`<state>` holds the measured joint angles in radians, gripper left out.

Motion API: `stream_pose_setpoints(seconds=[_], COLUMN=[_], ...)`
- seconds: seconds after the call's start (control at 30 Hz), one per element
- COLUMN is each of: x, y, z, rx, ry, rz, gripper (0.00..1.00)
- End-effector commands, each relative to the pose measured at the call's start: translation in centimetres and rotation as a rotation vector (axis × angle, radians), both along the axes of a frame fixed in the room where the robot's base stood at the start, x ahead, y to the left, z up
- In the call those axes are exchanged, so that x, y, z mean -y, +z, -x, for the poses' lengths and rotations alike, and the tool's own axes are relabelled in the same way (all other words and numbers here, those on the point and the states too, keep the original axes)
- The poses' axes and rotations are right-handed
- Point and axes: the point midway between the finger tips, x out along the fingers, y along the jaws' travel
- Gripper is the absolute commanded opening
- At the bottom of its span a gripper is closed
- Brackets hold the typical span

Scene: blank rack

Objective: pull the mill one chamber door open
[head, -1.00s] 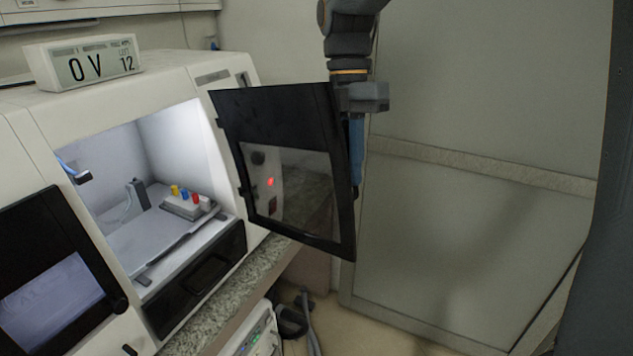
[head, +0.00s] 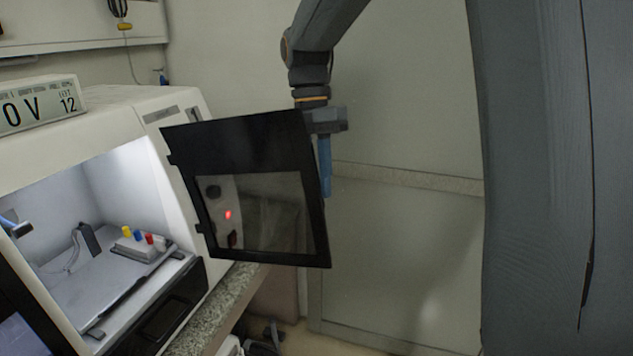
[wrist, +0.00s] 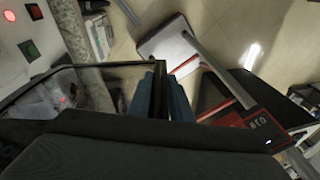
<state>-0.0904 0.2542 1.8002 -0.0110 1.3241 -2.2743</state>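The mill chamber door (head: 235,145) is a black-framed panel with a dark window. It stands swung wide open on its hinge side, to the right of the white machine (head: 125,110), with the lit chamber (head: 120,205) uncovered. My gripper (head: 325,190) is at the door's outer right edge, one blue finger showing there; the other is hidden behind the door. In the wrist view, the blue fingers of my gripper (wrist: 161,95) lie on both sides of the black door edge (wrist: 160,90), closed against it.
Inside the chamber, a small block with coloured knobs (head: 140,243) sits on a grey plate. A granite counter (head: 225,300) runs below the machine. A pale wall panel (head: 400,260) stands behind and right of the door.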

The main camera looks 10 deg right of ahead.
Motion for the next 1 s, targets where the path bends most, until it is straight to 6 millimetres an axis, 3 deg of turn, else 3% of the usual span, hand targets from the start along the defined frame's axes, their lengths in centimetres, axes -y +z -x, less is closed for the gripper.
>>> stream_pose_setpoints(seconds=[0.43,0.8,1.0], x=[-0.4,-0.5,-0.6], y=[0.5,5.8,7.4], z=[-0.3,-1.5,-1.7], rx=[0.004,0.005,0.003], ry=[0.003,0.004,0.004], rz=[-0.004,-0.003,-0.002], gripper=[0.28,0.28,0.28])
